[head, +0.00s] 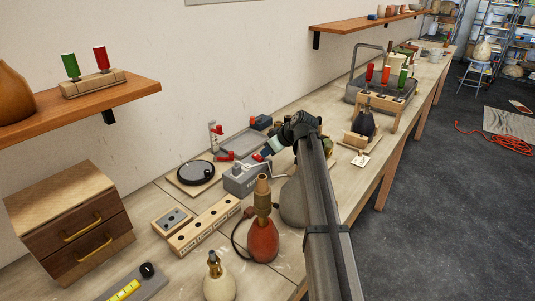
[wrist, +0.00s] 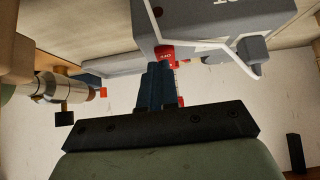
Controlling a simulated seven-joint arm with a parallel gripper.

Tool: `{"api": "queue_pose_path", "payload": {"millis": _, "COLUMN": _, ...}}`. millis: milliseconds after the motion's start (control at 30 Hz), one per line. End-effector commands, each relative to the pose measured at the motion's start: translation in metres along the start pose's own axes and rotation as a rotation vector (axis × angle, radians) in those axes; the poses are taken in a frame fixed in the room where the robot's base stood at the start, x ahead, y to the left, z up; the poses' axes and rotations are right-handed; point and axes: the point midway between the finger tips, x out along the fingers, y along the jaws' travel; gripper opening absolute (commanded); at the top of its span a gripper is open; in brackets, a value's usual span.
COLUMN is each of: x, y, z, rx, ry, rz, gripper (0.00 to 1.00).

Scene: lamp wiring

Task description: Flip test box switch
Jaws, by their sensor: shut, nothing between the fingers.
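The test box (head: 246,179) is a grey box with lettering on its front, standing on the workbench near the middle of the head view. In the wrist view the test box (wrist: 215,22) fills the upper right, with part of its lettering cut off by the frame edge. My gripper (head: 264,153) is above the box's back right side. In the wrist view my gripper's dark fingers (wrist: 158,78) are together and empty. A red part (wrist: 165,55) shows just beyond the fingertips beside the box. I cannot tell whether it is the switch or whether the fingers touch it.
A red lamp base (head: 263,241) with a cord stands in front of the box. A round black disc (head: 196,172) lies to the left. A long wooden block (head: 205,224) and a drawer cabinet (head: 72,212) are at front left. A grey tray (head: 240,143) lies behind.

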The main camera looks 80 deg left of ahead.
Motion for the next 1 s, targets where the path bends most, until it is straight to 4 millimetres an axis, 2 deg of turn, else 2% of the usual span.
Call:
{"api": "queue_pose_path", "payload": {"millis": 567, "x": -0.008, "y": 0.0, "z": -0.006, "rx": 0.0, "ry": 0.0, "rz": 0.001, "gripper": 0.0}}
{"api": "queue_pose_path", "payload": {"millis": 800, "x": -0.038, "y": 0.001, "z": -0.025, "rx": -0.001, "ry": 0.001, "rz": 0.002, "gripper": 0.0}}
{"api": "queue_pose_path", "payload": {"millis": 1000, "x": -0.077, "y": -0.001, "z": -0.014, "rx": 0.001, "ry": 0.0, "rz": 0.002, "gripper": 0.0}}
